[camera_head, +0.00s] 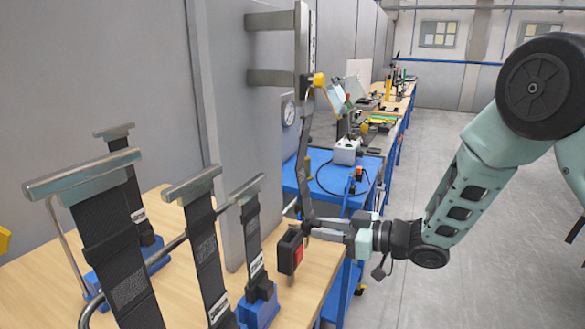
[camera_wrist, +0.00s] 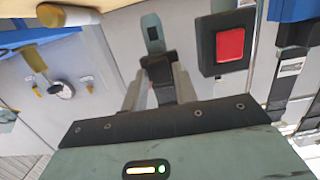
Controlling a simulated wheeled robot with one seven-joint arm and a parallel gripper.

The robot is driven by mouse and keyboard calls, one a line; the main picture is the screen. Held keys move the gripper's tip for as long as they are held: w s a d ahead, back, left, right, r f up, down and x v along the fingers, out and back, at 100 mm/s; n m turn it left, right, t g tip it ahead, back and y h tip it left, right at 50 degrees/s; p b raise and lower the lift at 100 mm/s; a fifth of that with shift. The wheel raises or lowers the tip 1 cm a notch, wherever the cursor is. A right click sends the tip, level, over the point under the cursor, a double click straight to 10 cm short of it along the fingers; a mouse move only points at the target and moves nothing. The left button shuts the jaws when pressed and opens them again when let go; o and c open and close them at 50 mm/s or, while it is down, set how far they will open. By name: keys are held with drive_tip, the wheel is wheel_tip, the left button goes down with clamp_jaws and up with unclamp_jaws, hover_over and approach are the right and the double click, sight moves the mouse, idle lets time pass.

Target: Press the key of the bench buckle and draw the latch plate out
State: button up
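The bench buckle (camera_head: 289,252) is a black block with a red key, at the front right of the bench. In the wrist view the buckle (camera_wrist: 207,48) shows its red key (camera_wrist: 231,44) facing me. The latch plate (camera_wrist: 153,34) has a grey slotted tongue and a black body. It is out of the buckle, to its left in the wrist view. My gripper (camera_wrist: 160,74) has its fingers on both sides of the black body and appears shut on it. In the head view my gripper (camera_head: 310,228) is just above and right of the buckle, at the lower end of a dark strap (camera_head: 303,150).
Several black straps with metal crossbars (camera_head: 82,172) stand on the wooden bench (camera_head: 305,280) at left. A grey post (camera_head: 302,100) rises behind the buckle. A blue table (camera_head: 335,185) with equipment stands farther back.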

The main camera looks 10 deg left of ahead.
drive_tip(key=shift+o, duration=1.4)
drive_tip(key=shift+r, duration=0.15)
drive_tip(key=b+v, duration=0.2)
drive_tip(key=v, duration=1.5)
drive_tip(key=shift+d, duration=0.25)
